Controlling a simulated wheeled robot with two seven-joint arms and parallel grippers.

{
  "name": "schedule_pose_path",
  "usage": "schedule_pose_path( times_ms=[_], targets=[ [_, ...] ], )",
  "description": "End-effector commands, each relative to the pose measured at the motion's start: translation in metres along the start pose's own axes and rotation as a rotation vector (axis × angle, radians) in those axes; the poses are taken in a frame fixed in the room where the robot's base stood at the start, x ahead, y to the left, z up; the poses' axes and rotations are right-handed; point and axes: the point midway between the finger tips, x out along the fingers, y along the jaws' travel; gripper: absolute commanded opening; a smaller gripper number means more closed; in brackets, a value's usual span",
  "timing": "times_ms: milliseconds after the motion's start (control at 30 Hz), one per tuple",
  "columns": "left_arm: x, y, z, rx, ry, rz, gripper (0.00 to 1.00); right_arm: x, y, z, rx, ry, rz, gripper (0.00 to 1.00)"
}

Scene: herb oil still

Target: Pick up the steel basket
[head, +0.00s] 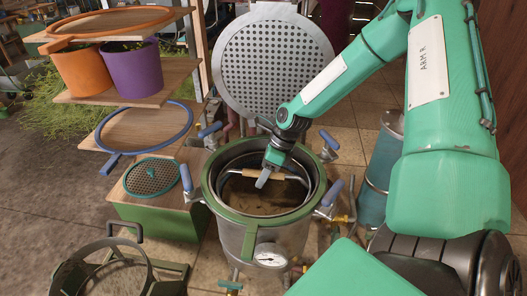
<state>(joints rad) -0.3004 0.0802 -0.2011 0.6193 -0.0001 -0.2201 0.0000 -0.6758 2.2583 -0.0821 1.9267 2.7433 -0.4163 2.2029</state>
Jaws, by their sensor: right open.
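The steel basket (230,176) sits inside the green-rimmed steel still pot (234,225). Its thin wall shows within the pot's rim, and a bail handle with a wooden grip (237,172) crosses above its dark inside. My right gripper (262,184) reaches in from the upper right and points down over the pot, right at the wooden grip. It is open, with its fingers at the handle; whether they touch the grip I cannot tell. The gripper hides the middle of the handle. My left gripper is not in view.
Blue-handled clamps (332,192) surround the pot, and a gauge (270,254) is on its front. A perforated round lid (275,62) stands behind. Wooden shelves at left hold an orange pot (80,72) and a purple pot (131,68). A dark ring stand (166,268) is front left.

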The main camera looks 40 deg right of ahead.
Motion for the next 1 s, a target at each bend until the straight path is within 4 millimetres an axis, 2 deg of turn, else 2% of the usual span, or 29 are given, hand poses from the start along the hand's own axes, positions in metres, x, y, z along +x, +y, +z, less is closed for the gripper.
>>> schedule_pose_path(
  times_ms=[200,533,567,700,800,1000],
  targets=[
    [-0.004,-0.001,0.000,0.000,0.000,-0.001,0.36,0.016,0.000,0.000,-0.001,0.002,0.001,0.46],
    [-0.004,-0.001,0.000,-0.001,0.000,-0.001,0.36,0.019,0.000,0.001,-0.001,-0.001,0.000,0.46],
    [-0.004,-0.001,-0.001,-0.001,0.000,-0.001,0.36,0.019,0.000,0.001,-0.001,-0.001,0.000,0.44],
    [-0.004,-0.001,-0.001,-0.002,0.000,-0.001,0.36,0.019,0.000,0.001,-0.001,-0.001,0.000,0.16],
    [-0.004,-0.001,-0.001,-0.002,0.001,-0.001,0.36,0.019,0.000,0.001,-0.001,-0.001,0.000,0.00],
    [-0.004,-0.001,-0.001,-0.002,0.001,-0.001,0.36,0.018,0.000,0.003,-0.003,-0.004,-0.002,0.00]
  ],
)
